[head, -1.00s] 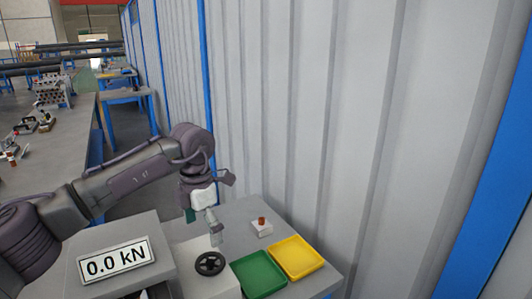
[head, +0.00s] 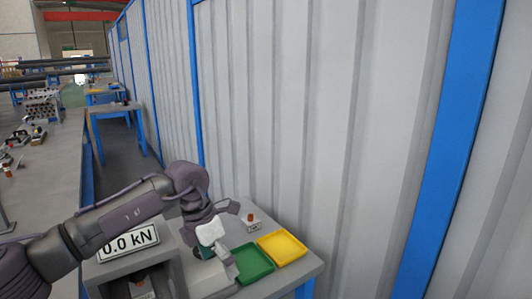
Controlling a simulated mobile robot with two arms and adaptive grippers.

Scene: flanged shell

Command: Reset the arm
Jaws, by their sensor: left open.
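My left arm comes in from the left, and its gripper (head: 222,252) points down beside the left edge of the green tray (head: 262,271). The gripper is open; I see nothing held, though its fingertips are small and partly hidden. The arm passes in front of the grey machine with the "0.0 kN" display (head: 143,238) and covers part of that display. The machine's black handwheel cannot be seen now. My right gripper is not in view.
A yellow tray (head: 303,252) lies to the right of the green one. Behind them a small pale block bears a copper-coloured cylinder (head: 250,218). A corrugated grey wall (head: 320,110) stands close behind the bench. A long grey bench (head: 45,185) is at left.

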